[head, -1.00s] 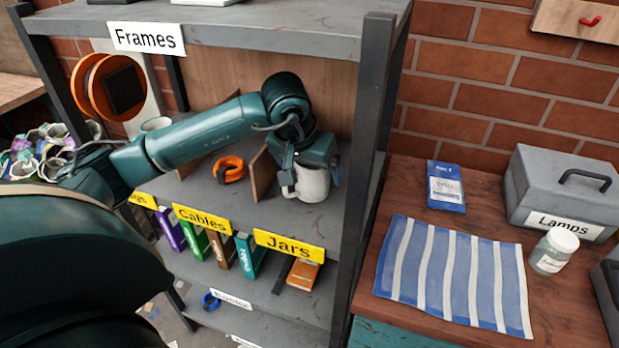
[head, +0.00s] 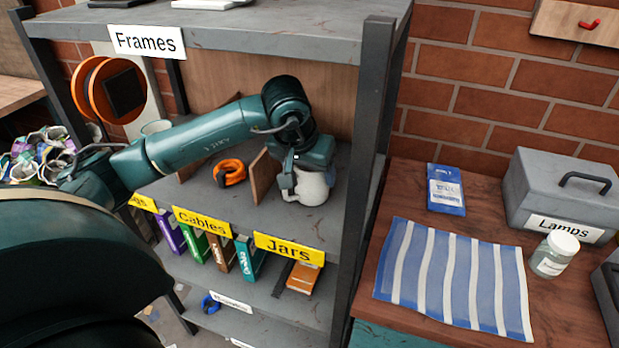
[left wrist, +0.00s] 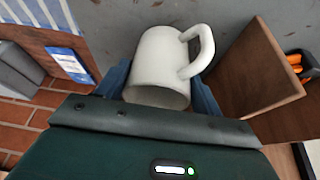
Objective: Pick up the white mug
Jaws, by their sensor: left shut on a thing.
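The white mug (head: 313,188) is on the middle shelf, in the bay above the yellow Jars label. My left gripper (head: 306,182) reaches down from above and is shut on the mug. In the left wrist view the mug (left wrist: 162,62) sits between the two blue-grey fingers (left wrist: 162,88), its handle toward the upper right. Whether the mug's base touches the shelf is hard to tell. My right gripper is not in view.
A wooden divider (head: 260,173) stands just left of the mug, with an orange cable coil (head: 230,172) beyond it. A dark shelf post (head: 372,110) is close on the right. The top shelf (head: 260,36) is overhead. A striped cloth (head: 455,275) lies on the right-hand table.

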